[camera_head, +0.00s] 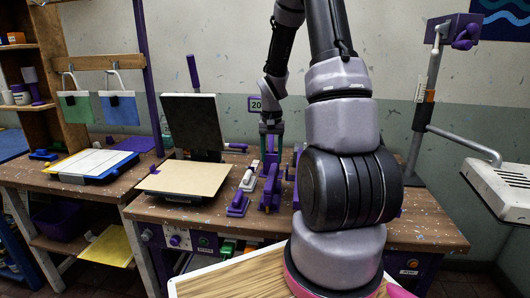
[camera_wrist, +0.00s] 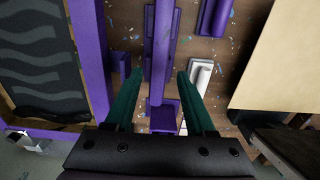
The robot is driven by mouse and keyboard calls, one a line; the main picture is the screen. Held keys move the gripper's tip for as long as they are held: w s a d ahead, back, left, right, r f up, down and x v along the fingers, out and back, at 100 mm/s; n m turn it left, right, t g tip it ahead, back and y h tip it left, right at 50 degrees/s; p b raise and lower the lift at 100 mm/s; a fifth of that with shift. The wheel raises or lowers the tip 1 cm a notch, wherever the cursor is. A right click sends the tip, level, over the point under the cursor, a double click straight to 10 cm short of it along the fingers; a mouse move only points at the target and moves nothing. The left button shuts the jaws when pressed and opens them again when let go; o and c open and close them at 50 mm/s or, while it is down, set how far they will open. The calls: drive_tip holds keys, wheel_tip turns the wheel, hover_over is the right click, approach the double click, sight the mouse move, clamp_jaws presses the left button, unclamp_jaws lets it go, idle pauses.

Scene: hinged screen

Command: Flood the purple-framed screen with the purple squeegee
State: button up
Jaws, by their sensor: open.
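My gripper (camera_head: 270,150) points down over the table's tool area, its green fingers apart. In the wrist view, the open fingers (camera_wrist: 160,85) stand either side of a long purple handle (camera_wrist: 162,50), seemingly the purple squeegee's; no grip shows. In the head view, a purple tool (camera_head: 270,190) stands below the gripper; I cannot tell for sure that it is the same one. A dark screen with grey wavy bands (camera_wrist: 40,65) and a purple frame (camera_wrist: 88,50) lies at left in the wrist view. My arm seems to hide it in the head view.
Another purple tool (camera_head: 238,204) and a white one (camera_head: 247,179) stand close by. A tan board (camera_head: 183,179) lies left of them, with a dark panel (camera_head: 194,122) raised behind it. A white-topped screen (camera_head: 97,163) lies on the left table.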

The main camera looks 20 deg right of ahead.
sight(272, 174)
wheel_tip(272, 174, down, 7)
drive_tip(key=shift+f, duration=0.35)
drive_tip(key=shift+c, duration=1.2)
clamp_jaws()
drive_tip(key=c, duration=0.5)
unclamp_jaws()
clamp_jaws()
drive_tip(key=shift+r, duration=2.6)
